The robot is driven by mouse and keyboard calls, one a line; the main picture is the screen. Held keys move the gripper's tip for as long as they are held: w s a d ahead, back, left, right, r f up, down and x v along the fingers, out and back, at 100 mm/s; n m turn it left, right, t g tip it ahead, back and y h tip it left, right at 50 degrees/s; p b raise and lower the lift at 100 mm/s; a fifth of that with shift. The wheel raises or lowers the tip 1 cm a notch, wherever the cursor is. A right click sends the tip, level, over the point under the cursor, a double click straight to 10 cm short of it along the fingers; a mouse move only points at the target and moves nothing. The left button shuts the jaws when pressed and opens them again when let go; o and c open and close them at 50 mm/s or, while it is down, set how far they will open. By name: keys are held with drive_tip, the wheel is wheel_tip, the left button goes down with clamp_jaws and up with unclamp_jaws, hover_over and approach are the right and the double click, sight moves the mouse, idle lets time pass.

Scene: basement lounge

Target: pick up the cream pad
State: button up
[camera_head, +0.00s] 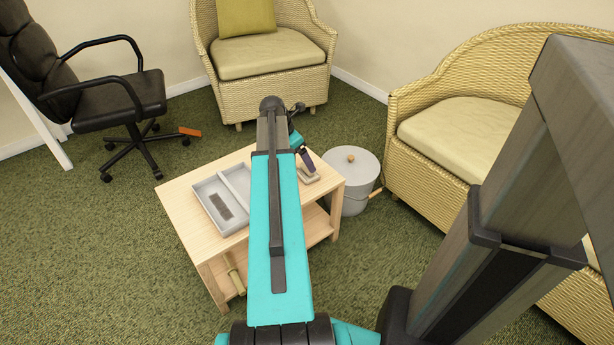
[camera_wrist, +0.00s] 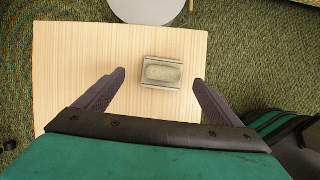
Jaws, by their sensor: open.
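The cream pad (camera_wrist: 163,72) is a small pale block with rounded corners. It sits on a small grey-brown base on the wooden table (camera_wrist: 70,70), right of the table's middle in the wrist view. In the head view the pad (camera_head: 308,173) shows small beside my fingers. My gripper (camera_wrist: 159,77) is open and empty. Its two dark purple fingers stand left and right of the pad in the wrist view, apart from it. My gripper (camera_head: 306,160) also shows over the right part of the table in the head view, partly hidden by my arm.
A grey divided tray (camera_head: 207,190) with a dark flat piece (camera_head: 227,206) lies left on the table. A grey lidded bin (camera_head: 352,165) stands at the table's right. Wicker armchairs (camera_head: 270,55) and a black office chair (camera_head: 110,98) stand around. Carpet is open at left.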

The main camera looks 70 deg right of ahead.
drive_tip(key=shift+s+d+f, duration=0.1)
drive_tip(key=shift+d+f, duration=0.05)
drive_tip(key=shift+f, duration=0.25)
drive_tip(key=shift+s+a+b+x, duration=0.15)
drive_tip(key=shift+b+x, duration=0.5)
drive_tip(key=shift+x, duration=0.65)
drive_tip(key=shift+s+a+b+x, duration=0.15)
drive_tip(key=shift+b+x, duration=0.5)
drive_tip(key=shift+x, duration=0.65)
drive_tip(key=shift+w, duration=0.1)
drive_tip(key=c, duration=1.1)
drive_tip(key=shift+r, duration=0.1)
drive_tip(key=shift+c, duration=0.3)
wheel_tip(320, 180, up, 10)
drive_tip(key=p, duration=0.3)
